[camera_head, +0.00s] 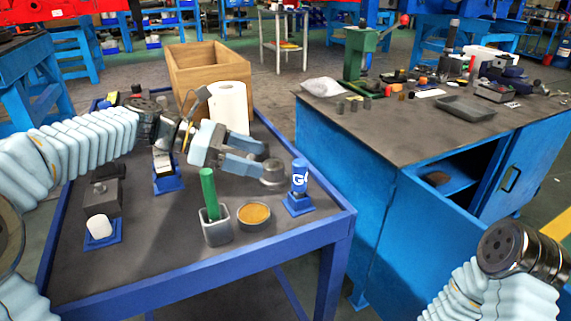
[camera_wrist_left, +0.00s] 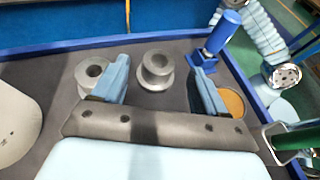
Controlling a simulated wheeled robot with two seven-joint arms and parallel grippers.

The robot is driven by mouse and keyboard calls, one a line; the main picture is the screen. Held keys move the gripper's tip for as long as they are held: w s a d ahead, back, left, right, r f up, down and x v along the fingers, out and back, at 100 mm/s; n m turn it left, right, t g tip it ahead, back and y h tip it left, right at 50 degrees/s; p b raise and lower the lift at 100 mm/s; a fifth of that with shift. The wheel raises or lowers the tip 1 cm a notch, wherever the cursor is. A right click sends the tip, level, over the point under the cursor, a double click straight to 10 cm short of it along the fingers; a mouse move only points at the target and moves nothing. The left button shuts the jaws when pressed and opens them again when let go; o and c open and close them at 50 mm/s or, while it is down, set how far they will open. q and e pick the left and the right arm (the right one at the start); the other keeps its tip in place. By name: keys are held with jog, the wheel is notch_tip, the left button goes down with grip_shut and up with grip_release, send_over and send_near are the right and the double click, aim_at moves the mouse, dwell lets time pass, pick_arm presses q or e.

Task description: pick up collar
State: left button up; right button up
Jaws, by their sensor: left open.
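A grey metal collar (camera_head: 272,174), a short round cylinder on a wider flange with a central hole, stands on the cart's dark top. In the left wrist view the collar (camera_wrist_left: 156,72) lies between the finger lines, just ahead of the fingertips. My left gripper (camera_head: 262,161) is open and empty, its fingers reaching right, close to the collar; I cannot tell whether they touch it. A second grey ring-shaped part (camera_wrist_left: 93,71) is partly hidden by the left-hand finger in the wrist view. My right arm shows at the lower right, without its gripper.
A blue bottle in a stand (camera_head: 299,183), an orange-filled round dish (camera_head: 254,215) and a grey cup with a green rod (camera_head: 216,229) stand near the collar. A paper roll (camera_head: 229,108) and wooden box (camera_head: 205,72) stand behind. The blue cart rim (camera_head: 310,233) bounds the top.

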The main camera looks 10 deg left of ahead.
aim_at(282, 176)
pick_arm(q)
jog(key=x, duration=0.7)
jog(key=shift+a+f+b, duration=0.1)
jog(key=shift+f+b, duration=0.25)
grip_shut()
